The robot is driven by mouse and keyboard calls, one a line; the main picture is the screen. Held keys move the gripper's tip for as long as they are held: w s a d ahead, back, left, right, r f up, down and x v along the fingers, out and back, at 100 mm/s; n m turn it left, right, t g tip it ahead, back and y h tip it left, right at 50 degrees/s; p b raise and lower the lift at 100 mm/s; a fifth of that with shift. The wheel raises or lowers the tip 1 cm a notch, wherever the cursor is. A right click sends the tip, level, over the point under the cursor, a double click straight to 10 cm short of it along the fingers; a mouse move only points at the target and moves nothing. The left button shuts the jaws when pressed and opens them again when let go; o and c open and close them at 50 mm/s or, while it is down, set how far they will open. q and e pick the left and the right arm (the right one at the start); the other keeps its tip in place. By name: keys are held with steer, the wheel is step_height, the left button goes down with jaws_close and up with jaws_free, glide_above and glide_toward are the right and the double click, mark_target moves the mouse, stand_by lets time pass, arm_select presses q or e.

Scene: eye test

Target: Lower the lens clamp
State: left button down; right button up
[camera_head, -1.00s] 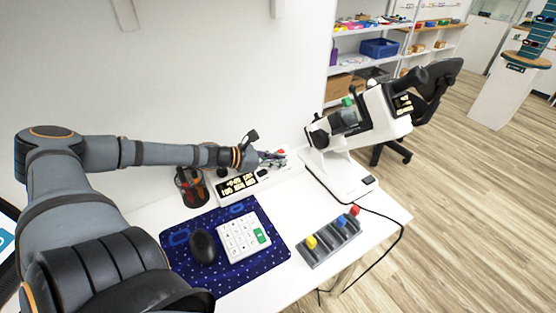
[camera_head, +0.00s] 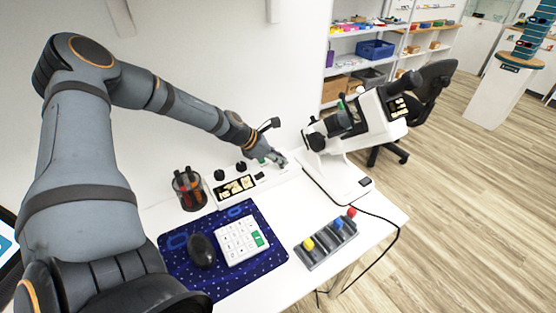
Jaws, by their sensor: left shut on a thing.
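The white lensmeter (camera_head: 370,115) stands tilted on its base at the back right of the white table. The lens clamp is not clearly distinguishable among the dark parts (camera_head: 344,119) at its middle. My left gripper (camera_head: 279,161) is at the back of the table, left of the lensmeter and apart from its body. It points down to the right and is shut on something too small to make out. My forearm and wrist partly hide the area behind it. My right gripper is not in view.
A white panel box (camera_head: 236,190) and a pen cup (camera_head: 188,190) stand along the wall. A blue mat (camera_head: 183,265) holds a black mouse (camera_head: 202,250) and white keypad (camera_head: 240,241). A grey rack (camera_head: 318,255) with coloured knobs sits at the front right. A black cable hangs over the edge.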

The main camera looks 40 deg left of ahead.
arm_select(q)
steer(key=shift+w+d+g+y, duration=0.1)
steer(key=shift+w+g+y, duration=0.25)
steer(key=shift+g, duration=0.45)
steer(key=c, duration=1.3)
jaws_free()
steer(key=v, duration=0.7)
steer(key=shift+r, duration=0.2)
steer(key=shift+s, duration=0.1)
